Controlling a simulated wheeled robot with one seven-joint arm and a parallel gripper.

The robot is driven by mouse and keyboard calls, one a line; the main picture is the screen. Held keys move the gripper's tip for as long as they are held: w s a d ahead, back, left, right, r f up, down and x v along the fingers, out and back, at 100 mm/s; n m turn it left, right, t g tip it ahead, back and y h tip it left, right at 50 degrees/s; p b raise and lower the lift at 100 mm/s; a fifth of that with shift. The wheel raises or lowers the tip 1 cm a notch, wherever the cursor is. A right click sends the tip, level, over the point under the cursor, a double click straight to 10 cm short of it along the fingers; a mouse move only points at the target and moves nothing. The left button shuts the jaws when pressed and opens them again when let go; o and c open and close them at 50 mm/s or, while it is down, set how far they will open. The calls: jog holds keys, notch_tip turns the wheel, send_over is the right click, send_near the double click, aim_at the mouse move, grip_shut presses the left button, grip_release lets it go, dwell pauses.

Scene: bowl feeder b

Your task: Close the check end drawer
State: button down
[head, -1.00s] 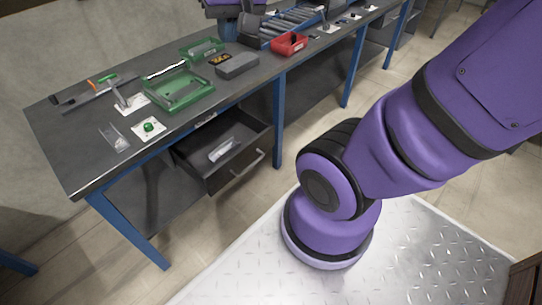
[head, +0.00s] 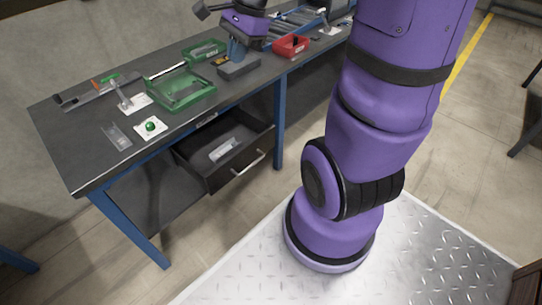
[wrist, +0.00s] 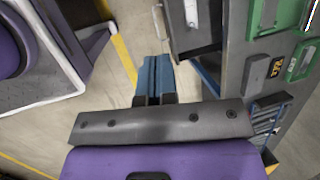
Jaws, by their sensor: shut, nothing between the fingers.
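The dark grey drawer (head: 213,180) under the left bench stands pulled out, with its bar handle (head: 248,163) on the front. A clear-and-white item (head: 223,149) lies inside it. In the wrist view the drawer (wrist: 196,53) shows at the top, with its handle (wrist: 160,20) on its left edge. My gripper (head: 236,58) overlaps the bench top in the head view. Its blue fingers are together and empty. In the wrist view my gripper (wrist: 153,60) shows against the floor, just below the handle in the picture and apart from it.
The bench top (head: 75,150) carries a green tray (head: 180,90), a grey block (head: 239,68), a red bin (head: 291,46) and a green button (head: 151,126). A blue bench leg (head: 279,125) stands right of the drawer. Floor in front of the drawer is clear.

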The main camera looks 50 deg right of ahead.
jog(key=w+d+f+m+y, duration=0.1)
jog(key=d+f+m, duration=0.6)
jog(key=f+m, duration=0.25)
jog(key=w+d+f+m+y, duration=0.1)
jog(key=w+d+f+m, duration=0.1)
jog(key=d+f+m, duration=0.55)
jog(key=s+d+f+m+t, duration=0.1)
jog(key=s+d+f+m, duration=0.15)
jog(key=f+m, duration=0.45)
jog(key=s+d+f+m+t+y, duration=0.1)
jog(key=s+f+m, duration=0.3)
jog(key=f, duration=0.5)
jog(key=s+d+f+m, duration=0.1)
jog(key=s+f+m, duration=0.1)
jog(key=f+m, duration=0.55)
jog(key=w+a+f, duration=0.5)
jog(key=w+f, duration=0.2)
jog(key=w, duration=0.1)
jog(key=shift+a+n, duration=0.4)
jog(key=shift+n, duration=0.05)
